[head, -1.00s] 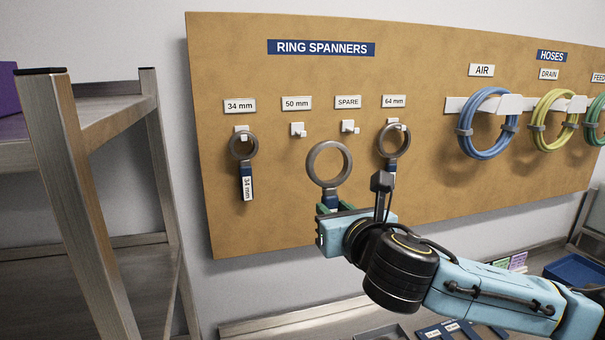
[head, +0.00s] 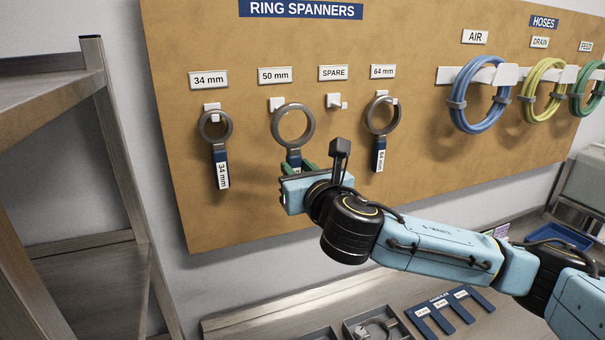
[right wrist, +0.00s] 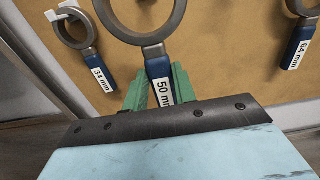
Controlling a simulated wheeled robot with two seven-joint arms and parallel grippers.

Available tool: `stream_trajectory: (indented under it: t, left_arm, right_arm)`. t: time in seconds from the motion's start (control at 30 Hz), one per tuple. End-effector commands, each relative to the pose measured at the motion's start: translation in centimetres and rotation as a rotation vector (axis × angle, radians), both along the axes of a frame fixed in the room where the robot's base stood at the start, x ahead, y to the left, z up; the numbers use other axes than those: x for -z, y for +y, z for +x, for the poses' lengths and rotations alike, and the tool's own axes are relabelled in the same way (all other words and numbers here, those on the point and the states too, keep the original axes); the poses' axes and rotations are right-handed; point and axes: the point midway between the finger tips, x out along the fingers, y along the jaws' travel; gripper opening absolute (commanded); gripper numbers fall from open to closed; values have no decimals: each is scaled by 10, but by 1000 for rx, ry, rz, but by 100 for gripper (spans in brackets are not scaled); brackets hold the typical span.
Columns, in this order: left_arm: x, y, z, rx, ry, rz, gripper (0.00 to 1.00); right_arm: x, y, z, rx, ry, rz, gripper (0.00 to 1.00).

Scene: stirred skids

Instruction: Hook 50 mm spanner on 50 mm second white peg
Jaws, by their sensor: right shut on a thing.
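The 50 mm spanner, a grey ring (head: 293,143) on a blue handle, is upright in front of the pegboard under the 50 mm label (head: 275,75). My right gripper (head: 297,168) is shut on its handle; the right wrist view shows green fingers (right wrist: 152,92) on both sides of the handle marked 50 mm (right wrist: 163,88). The white second peg (head: 277,104) shows just above the ring's upper left edge. I cannot tell whether the ring is around the peg or in front of it. My left gripper is not in view.
The 34 mm spanner (head: 216,126) hangs at left and the 64 mm spanner (head: 381,116) at right. The spare peg (head: 335,101) is empty. Hose coils (head: 478,97) hang further right. A metal shelf (head: 110,150) stands at left; trays (head: 378,324) lie below.

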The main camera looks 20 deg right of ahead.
Motion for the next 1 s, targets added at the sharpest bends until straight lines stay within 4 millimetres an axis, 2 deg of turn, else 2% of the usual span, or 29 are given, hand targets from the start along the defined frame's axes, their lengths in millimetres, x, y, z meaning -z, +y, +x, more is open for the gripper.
stream_trajectory:
  t: [0.13,1.0]
  left_arm:
    - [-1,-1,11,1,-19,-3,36]
    - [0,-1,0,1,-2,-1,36]
  right_arm:
    - [0,1,11,0,-1,1,0]
    - [3,3,72,-1,-1,1,0]
